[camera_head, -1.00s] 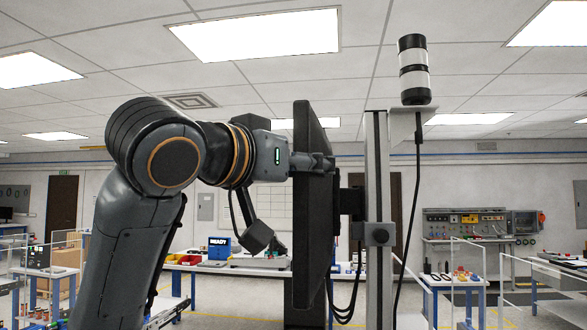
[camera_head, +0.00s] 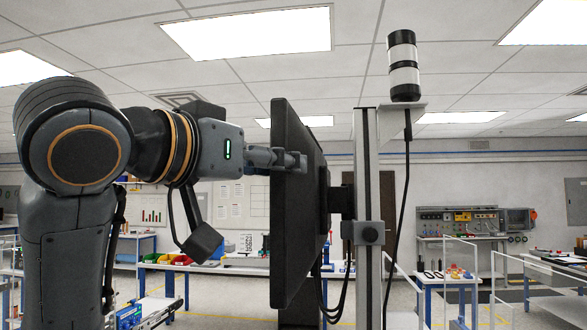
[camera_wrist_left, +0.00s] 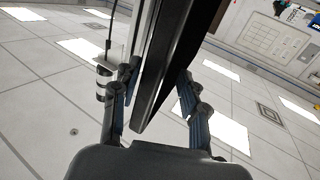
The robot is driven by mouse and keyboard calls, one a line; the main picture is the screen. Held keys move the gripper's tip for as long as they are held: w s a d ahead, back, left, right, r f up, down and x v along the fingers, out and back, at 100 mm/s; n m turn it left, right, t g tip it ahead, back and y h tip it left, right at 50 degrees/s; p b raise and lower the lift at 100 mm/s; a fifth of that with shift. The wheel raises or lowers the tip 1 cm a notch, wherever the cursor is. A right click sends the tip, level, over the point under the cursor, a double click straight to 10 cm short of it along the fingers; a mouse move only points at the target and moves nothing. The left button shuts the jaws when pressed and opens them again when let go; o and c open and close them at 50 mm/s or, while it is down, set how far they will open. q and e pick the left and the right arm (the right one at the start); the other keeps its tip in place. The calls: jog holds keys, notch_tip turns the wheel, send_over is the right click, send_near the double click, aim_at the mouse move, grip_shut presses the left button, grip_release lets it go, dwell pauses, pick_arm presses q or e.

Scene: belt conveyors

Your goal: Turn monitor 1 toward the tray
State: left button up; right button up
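Monitor 1 (camera_head: 292,215) is a thin dark screen seen nearly edge-on in the head view, mounted by a dark bracket (camera_head: 341,200) on a grey upright post (camera_head: 368,180). My left gripper (camera_head: 297,160) is at its near side edge, above mid-height. The far fingertip is partly hidden behind the monitor in the head view. My right gripper is out of view. I cannot make out the tray.
A black-and-white signal tower (camera_head: 404,65) tops the post, with a cable (camera_head: 406,190) hanging from it. Dark cables (camera_head: 325,295) loop below the monitor.

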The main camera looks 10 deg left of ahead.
pick_arm(q)
jog(key=v, duration=0.7)
jog(key=shift+s, duration=0.2)
jog(key=shift+a+r, duration=0.1)
jog(key=shift+s, duration=0.25)
jog(key=shift+w, duration=0.15)
